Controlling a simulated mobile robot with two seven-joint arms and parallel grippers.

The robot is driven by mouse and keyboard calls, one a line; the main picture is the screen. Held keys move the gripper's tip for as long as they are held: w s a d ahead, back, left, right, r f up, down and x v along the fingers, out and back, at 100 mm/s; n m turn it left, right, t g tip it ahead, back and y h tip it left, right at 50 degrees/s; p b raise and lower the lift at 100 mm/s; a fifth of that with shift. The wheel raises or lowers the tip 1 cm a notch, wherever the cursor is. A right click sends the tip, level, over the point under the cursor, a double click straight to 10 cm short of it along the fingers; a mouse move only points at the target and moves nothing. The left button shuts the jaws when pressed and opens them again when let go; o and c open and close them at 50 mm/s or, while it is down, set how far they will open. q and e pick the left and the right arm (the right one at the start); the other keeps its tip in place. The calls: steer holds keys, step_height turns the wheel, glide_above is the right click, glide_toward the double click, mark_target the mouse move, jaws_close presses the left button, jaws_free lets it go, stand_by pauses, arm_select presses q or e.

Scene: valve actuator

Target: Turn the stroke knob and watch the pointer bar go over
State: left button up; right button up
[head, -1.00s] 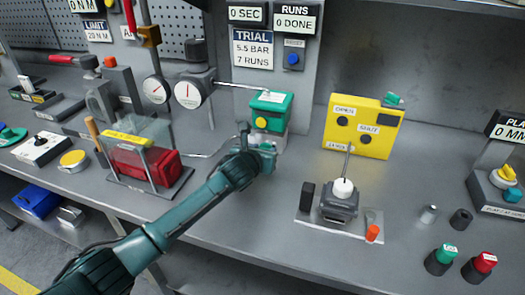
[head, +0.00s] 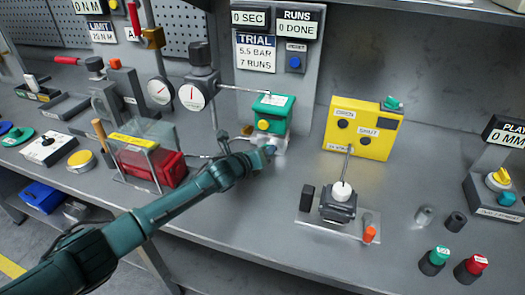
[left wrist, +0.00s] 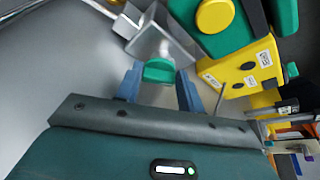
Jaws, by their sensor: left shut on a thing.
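My left gripper (head: 268,151) is in front of the green actuator (head: 271,108) with its yellow round cap (head: 263,125). In the left wrist view its two blue-grey fingers (left wrist: 159,88) are shut on a small teal knob (left wrist: 158,71), which sits before a clear-looking block (left wrist: 165,42). The knob's label is not visible, so I cannot confirm it is the stroke knob. The yellow box (head: 362,130) to the right bears OPEN and SHUT labels. A thin upright rod (head: 347,165) rises in front of it from the white-capped valve (head: 340,192). I cannot tell which part is the pointer bar.
Round gauges (head: 192,97) stand left of the actuator. A red part in a clear guard (head: 150,165) is beside my left arm. Green and red buttons (head: 471,268) are at the front right. Open bench lies between the actuator and the white-capped valve.

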arm_select(q)
steer(key=shift+f+n, duration=0.1)
steer(key=shift+n, duration=0.2)
stand_by(0.4)
steer(key=o, duration=1)
steer(key=shift+h, duration=0.3)
steer(key=shift+a, duration=0.1)
steer(key=v, duration=1.3)
steer(key=shift+s, duration=0.1)
steer(key=shift+c, duration=0.2)
